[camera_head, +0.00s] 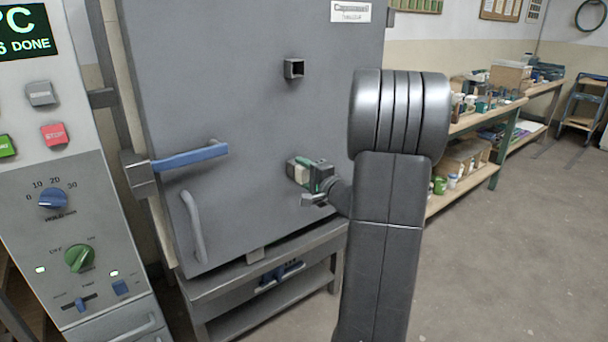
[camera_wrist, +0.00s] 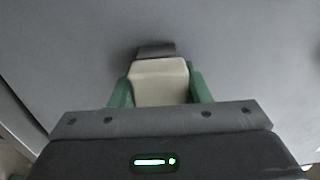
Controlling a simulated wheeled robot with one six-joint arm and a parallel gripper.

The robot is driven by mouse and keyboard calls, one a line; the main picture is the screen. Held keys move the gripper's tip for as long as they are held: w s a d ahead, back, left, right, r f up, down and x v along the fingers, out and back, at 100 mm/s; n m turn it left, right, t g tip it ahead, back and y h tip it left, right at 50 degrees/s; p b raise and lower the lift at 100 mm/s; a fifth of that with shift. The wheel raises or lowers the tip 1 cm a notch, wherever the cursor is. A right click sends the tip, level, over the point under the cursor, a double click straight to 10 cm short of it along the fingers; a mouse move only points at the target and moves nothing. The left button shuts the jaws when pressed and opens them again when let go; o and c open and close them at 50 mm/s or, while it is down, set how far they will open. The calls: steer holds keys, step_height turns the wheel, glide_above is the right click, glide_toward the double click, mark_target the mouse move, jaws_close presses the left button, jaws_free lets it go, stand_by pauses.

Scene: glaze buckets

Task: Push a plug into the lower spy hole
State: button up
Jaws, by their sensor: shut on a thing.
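The grey kiln door (camera_head: 235,110) fills the middle of the head view. My gripper (camera_head: 313,175) is at the lower part of the door, its green fingers shut on a cream plug (camera_head: 301,173). In the wrist view the plug (camera_wrist: 159,82) sits between both green fingers, its wide end towards me. The lower spy hole's dark rim (camera_wrist: 156,50) shows just beyond the plug, which is in line with it. The plug covers the opening, so I cannot tell how deep it sits. The upper spy hole (camera_head: 293,68) is a square, open, dark socket.
A blue-handled latch (camera_head: 190,156) and a grey pull handle (camera_head: 194,227) are on the door's left side. A control panel (camera_head: 75,190) stands at the far left. A low stand (camera_head: 265,295) is under the kiln. Shelves with pots (camera_head: 465,150) line the right; the floor there is clear.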

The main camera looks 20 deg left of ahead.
steer(key=shift+w+a, duration=0.15)
steer(key=shift+a, duration=0.1)
steer(key=o, duration=1.3)
steer(key=shift+o, duration=0.2)
steer(key=b+v, duration=0.3)
steer(key=v, duration=0.5)
stand_by(0.4)
